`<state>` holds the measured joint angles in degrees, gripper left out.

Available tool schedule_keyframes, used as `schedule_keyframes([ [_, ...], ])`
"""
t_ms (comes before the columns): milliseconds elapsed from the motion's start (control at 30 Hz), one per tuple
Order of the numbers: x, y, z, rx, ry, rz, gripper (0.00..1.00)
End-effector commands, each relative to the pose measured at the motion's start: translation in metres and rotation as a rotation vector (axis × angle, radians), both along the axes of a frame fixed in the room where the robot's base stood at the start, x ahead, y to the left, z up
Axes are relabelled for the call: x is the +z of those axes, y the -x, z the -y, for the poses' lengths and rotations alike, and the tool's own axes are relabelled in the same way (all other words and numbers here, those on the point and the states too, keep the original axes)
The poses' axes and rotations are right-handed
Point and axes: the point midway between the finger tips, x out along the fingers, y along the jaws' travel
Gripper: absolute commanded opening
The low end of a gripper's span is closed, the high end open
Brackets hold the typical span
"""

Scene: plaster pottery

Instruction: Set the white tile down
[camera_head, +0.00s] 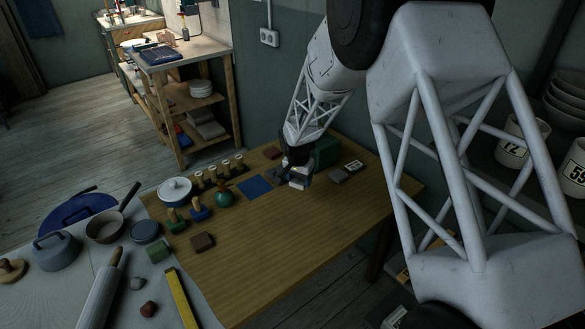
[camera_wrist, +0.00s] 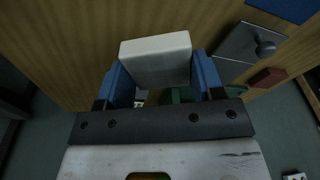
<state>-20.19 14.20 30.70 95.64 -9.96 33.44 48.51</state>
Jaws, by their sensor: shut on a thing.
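The white tile (camera_wrist: 156,59) is a pale block between the two blue fingers of my gripper (camera_wrist: 160,82) in the wrist view. My gripper is shut on it. In the head view, the tile (camera_head: 299,180) shows small and pale at the end of my gripper (camera_head: 294,172), over the far part of the wooden table (camera_head: 290,235). I cannot tell whether the tile touches the table.
A blue square (camera_head: 255,187) and a grey plate with a knob (camera_wrist: 251,46) lie close by. A green box (camera_head: 327,152) stands behind my gripper, with small blocks (camera_head: 352,165) to its right. A teal round-bodied thing (camera_head: 223,195) stands left. The table's front middle is clear.

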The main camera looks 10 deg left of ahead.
Motion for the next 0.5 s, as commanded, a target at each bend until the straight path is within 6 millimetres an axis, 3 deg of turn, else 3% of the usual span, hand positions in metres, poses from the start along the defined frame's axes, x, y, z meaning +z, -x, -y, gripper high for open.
schedule_keyframes([
  [500,0.0009,-0.0036,0.0044,-0.040,0.001,0.004,0.35],
])
